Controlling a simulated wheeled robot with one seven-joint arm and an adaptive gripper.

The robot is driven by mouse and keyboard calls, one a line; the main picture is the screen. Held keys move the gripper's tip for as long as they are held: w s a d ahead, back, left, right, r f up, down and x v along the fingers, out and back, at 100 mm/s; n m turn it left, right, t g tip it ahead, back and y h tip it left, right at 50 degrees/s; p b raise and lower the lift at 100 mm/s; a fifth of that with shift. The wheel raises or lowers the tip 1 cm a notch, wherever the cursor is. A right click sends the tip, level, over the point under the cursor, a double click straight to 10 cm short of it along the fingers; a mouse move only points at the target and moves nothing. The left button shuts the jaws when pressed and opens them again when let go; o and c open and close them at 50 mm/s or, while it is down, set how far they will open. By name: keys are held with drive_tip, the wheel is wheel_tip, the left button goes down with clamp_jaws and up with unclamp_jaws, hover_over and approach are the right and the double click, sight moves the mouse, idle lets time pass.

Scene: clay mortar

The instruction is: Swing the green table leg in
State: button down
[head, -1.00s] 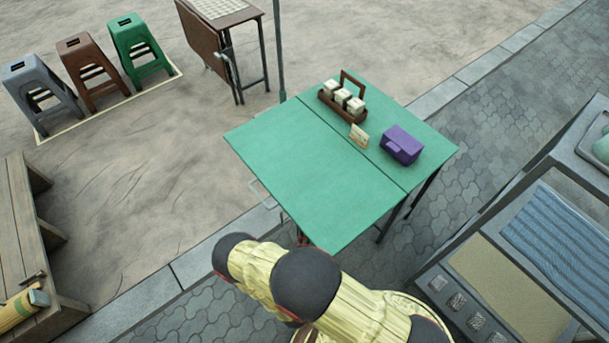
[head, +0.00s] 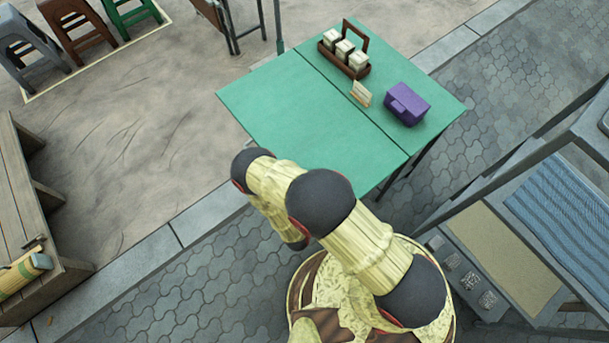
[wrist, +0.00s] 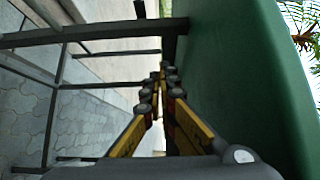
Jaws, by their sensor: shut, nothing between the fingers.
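The green folding table (head: 325,135) stands ahead of me in the head view, with its near leaf level. Dark legs (head: 410,165) show under its right side. My arm reaches to the table's near edge, and my gripper is hidden there. In the wrist view, my gripper (wrist: 161,82) is shut and empty beside the green table panel (wrist: 240,80). A dark metal leg frame (wrist: 90,33) crosses the upper left, with its bar passing beyond the fingertips. I cannot tell whether the fingers touch it.
A brown condiment caddy (head: 345,60), a small card (head: 361,92) and a purple box (head: 407,104) stand on the tabletop. A wooden bench (head: 25,215) is at left, a grey stall (head: 560,200) at right. Several stools are at upper left. Paving around my base is partly clear.

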drive_tip(key=w+a+b, duration=0.1)
drive_tip(key=w, duration=0.6)
drive_tip(key=shift+w+a+b, duration=0.2)
drive_tip(key=shift+w+b, duration=0.2)
drive_tip(key=shift+w+a, duration=0.1)
